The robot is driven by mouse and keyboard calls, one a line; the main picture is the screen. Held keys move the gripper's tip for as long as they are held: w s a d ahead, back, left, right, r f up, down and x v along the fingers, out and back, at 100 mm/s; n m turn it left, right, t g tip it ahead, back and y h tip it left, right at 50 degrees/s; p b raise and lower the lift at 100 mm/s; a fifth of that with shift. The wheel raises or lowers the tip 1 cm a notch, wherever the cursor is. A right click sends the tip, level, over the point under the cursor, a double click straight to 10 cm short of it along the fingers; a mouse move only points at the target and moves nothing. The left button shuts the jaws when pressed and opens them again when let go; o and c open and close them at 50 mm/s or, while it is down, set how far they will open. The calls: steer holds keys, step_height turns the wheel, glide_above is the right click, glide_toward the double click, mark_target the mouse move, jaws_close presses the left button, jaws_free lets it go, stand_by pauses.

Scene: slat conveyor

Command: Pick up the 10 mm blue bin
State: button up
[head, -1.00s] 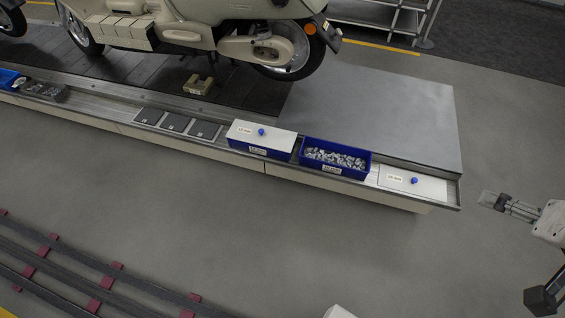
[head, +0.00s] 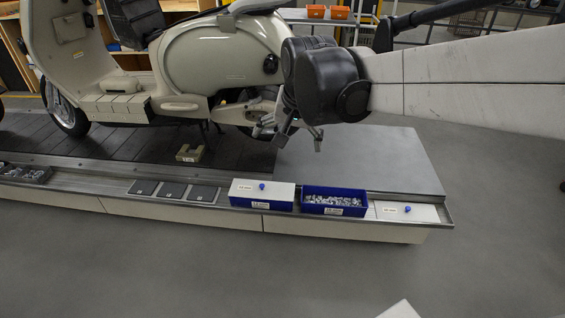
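Along the front ledge of the conveyor stand a blue bin with a white lid and small blue knob (head: 262,193) and, right of it, an open blue bin (head: 335,202) full of small metal parts. Both have small front labels, too small to read with certainty, so I cannot tell which is the 10 mm bin. A white lid with a blue knob (head: 407,212) lies at the ledge's right end. My gripper (head: 288,138) is above and behind the bins, apart from them. Its two fingers are spread with nothing visible between them.
A cream scooter (head: 200,75) stands on the dark slats behind the ledge. Three dark flat pads (head: 172,190) lie left of the bins, with a grey parts tray (head: 25,174) at far left. The grey metal plate (head: 390,160) behind the bins is clear.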

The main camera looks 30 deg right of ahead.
steer(key=w+d+f+m+g+b, duration=0.2)
steer(key=w+d+f+m, duration=0.4)
steer(key=w+d, duration=0.4)
steer(key=m+g+b, duration=0.3)
steer(key=m+b, duration=0.2)
steer(key=m, duration=0.6)
glide_above(333, 203)
step_height(333, 203, down, 34)
steer(key=shift+y, duration=0.4)
steer(key=shift+f+b, duration=2.4)
steer(key=shift+f, duration=4.8)
steer(key=shift+r, duration=0.1)
steer(key=c, duration=1.7)
